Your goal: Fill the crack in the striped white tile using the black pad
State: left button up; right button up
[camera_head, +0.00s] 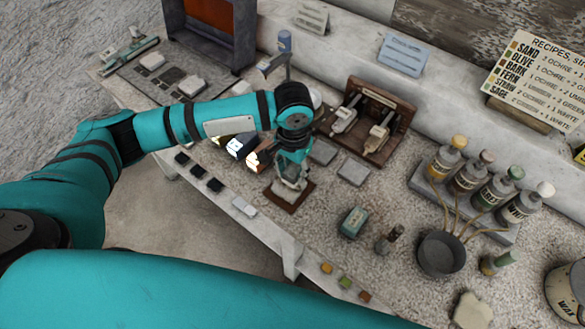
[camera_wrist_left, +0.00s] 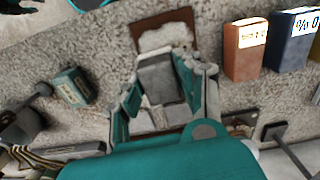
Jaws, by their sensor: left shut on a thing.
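My left gripper (camera_head: 290,180) is shut on a dark grey block (camera_wrist_left: 157,78), which looks like the black pad. It holds the block over a brown board (camera_head: 304,190) with a white tile (camera_head: 287,196) on it. I cannot tell whether the block touches the tile. Several small dark pads (camera_head: 198,170) lie along the bench's front edge, beside pale ones (camera_head: 243,207). My right gripper is not in view.
Small boxes (camera_head: 259,156) stand just left of the gripper, and a wooden rack (camera_head: 370,120) is behind it. A teal box (camera_head: 353,222), a stamp-like tool (camera_head: 390,239) and a dark bowl (camera_head: 441,254) are to the right. Bottles (camera_head: 470,178) stand on a tray. Bare bench lies right of the board.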

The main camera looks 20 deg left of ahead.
pick_arm(q)
notch_tip(320, 180, down, 2)
jog(key=shift+d+b, duration=0.15)
jog(key=shift+b, duration=0.65)
jog(key=shift+f+b, duration=0.35)
jog(key=shift+f, duration=0.7)
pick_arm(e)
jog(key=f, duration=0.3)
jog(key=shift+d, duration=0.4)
pick_arm(q)
jog(key=shift+f, duration=0.45)
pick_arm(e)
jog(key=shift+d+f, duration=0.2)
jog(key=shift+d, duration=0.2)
pick_arm(q)
jog(key=shift+r, duration=0.1)
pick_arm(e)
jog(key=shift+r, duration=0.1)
